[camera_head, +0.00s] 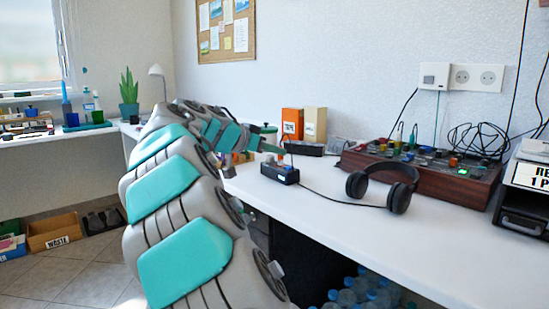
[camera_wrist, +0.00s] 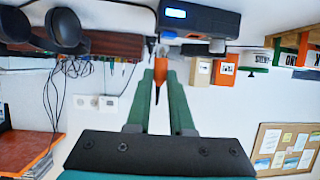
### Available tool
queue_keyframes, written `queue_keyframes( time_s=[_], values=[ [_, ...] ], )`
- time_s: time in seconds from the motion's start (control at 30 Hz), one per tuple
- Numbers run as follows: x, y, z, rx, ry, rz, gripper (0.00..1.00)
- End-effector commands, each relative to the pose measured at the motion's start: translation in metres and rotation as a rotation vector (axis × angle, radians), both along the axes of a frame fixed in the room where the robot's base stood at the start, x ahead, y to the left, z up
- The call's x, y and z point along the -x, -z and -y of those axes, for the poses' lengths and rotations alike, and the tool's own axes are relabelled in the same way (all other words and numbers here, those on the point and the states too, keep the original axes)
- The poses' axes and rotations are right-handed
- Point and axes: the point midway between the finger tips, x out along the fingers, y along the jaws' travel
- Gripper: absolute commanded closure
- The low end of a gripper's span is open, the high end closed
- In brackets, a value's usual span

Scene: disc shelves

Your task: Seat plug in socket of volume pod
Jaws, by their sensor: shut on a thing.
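The volume pod (camera_head: 280,173) is a small dark box with a blue front, lying on the white bench. In the wrist view, which is upside down, the pod (camera_wrist: 200,20) is at the top with a lit blue display. My gripper (camera_head: 272,148) is above and just behind the pod, and its green fingers (camera_wrist: 162,75) are shut on an orange plug (camera_wrist: 160,72) with a dark tail. The plug's tip points toward the pod's edge. I cannot tell whether it touches the pod. The socket is not clearly visible.
Black headphones (camera_head: 385,187) lie right of the pod, with a cable running between them. A wooden mixer box (camera_head: 430,172) with knobs and cables stands behind. An orange box (camera_head: 292,123) and a beige box (camera_head: 315,124) stand at the wall. The bench's front is clear.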

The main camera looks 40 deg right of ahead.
Motion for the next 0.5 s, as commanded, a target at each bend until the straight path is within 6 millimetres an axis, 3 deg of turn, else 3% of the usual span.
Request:
queue_keyframes(
  time_s=[0.2,0.5],
  values=[
    [-0.029,0.005,0.021,-0.002,-0.003,-0.002,1.0],
    [-0.057,0.006,0.044,0.0,0.0,-0.001,1.0]
  ],
)
